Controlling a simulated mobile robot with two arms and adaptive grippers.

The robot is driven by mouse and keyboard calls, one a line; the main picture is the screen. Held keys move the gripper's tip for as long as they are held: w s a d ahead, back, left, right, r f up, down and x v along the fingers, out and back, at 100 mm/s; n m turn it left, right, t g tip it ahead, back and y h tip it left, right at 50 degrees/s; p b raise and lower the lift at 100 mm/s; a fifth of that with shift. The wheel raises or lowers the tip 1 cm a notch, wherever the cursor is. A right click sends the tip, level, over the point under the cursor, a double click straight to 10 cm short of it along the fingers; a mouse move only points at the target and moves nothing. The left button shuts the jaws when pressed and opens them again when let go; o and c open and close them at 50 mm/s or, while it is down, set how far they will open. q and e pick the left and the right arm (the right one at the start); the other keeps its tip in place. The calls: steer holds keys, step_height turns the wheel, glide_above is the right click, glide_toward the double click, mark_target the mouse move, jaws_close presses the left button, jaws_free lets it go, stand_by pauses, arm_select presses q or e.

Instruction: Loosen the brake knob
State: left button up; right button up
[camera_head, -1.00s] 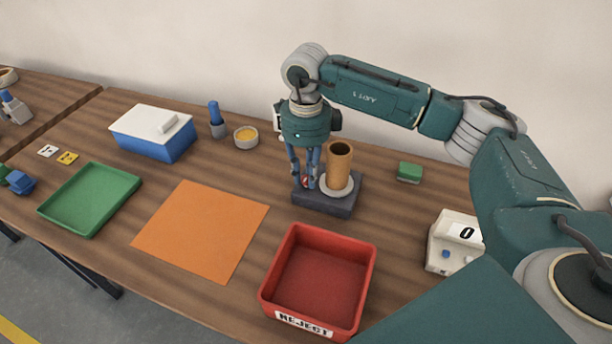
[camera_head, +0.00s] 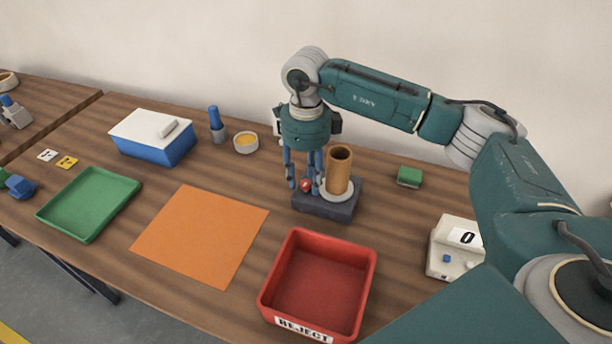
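The small red brake knob (camera_head: 306,185) sits at the front left of a dark base block (camera_head: 325,205). A brown upright roll (camera_head: 339,170) stands on a pale round disc (camera_head: 336,193) on the same block. My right gripper (camera_head: 305,186) points straight down over the block, just left of the roll. Its blue fingers are spread to either side of the knob, with visible gaps, so it looks open. The fingers partly hide the block behind them. My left gripper is not in view.
A red reject bin (camera_head: 368,285) stands in front of the block, with an orange sheet (camera_head: 200,235) to its left. A green tray (camera_head: 128,200), blue box (camera_head: 150,148), yellow-filled dish (camera_head: 246,143), green block (camera_head: 410,177) and counter device (camera_head: 455,247) are around.

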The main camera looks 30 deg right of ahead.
mark_target(306, 183)
step_height(306, 183, up, 12)
stand_by(0.4)
steer(key=shift+f, duration=0.1)
stand_by(0.4)
